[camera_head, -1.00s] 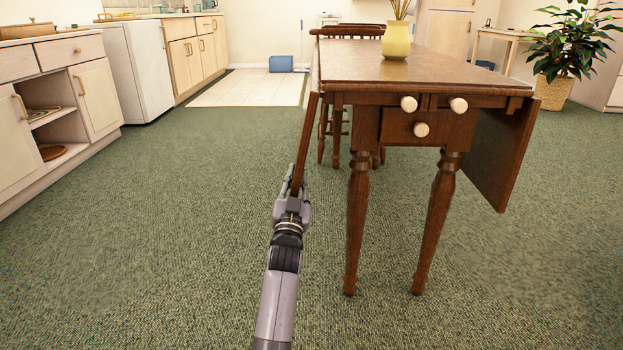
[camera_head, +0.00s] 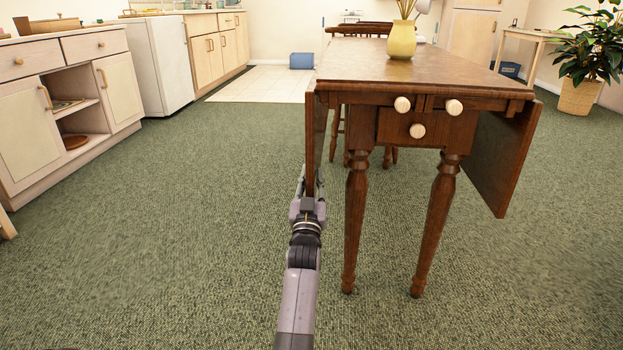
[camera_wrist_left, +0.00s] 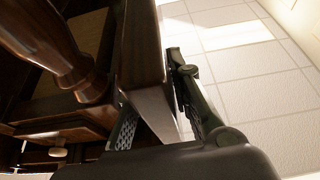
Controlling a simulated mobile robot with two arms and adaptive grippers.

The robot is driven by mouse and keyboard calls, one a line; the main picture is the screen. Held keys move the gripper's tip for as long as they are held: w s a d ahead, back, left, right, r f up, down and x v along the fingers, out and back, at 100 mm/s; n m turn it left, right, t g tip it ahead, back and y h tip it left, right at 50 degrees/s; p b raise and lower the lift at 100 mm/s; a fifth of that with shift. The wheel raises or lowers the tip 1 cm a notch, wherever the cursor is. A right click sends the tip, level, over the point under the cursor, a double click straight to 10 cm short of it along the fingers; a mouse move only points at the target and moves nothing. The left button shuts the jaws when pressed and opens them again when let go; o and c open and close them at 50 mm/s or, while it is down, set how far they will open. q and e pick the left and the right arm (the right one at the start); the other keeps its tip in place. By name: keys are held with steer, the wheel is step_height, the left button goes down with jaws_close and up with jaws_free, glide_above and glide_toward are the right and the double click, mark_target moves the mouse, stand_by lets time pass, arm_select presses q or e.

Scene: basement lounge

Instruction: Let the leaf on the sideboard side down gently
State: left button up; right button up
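The brown wooden drop-leaf table (camera_head: 450,70) stands right of centre in the head view. Its leaf on the sideboard side (camera_head: 316,130) hangs nearly straight down at the table's left edge, seen almost edge-on. My left gripper (camera_head: 310,186) is at the leaf's lower near end. In the left wrist view its fingers (camera_wrist_left: 150,105) lie on both sides of the leaf (camera_wrist_left: 143,55), with tips drawn in against it; part of one finger is hidden behind the wood. The opposite leaf (camera_head: 500,150) also hangs down. My right gripper is not in view.
A yellow vase (camera_head: 402,40) stands on the tabletop. Chairs (camera_head: 362,32) are at the table's far side. The pale sideboard (camera_head: 70,95) is at the left, with open green carpet (camera_head: 210,200) between it and the table. A potted plant (camera_head: 578,90) stands at the right rear.

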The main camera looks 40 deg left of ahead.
mark_target(314, 142)
arm_select(q)
steer(key=o, duration=0.4)
steer(key=shift+w+d, duration=0.15)
steer(key=shift+d, duration=0.1)
steer(key=shift+a+r, duration=0.1)
step_height(314, 142, up, 10)
steer(key=shift+f, duration=0.1)
stand_by(0.6)
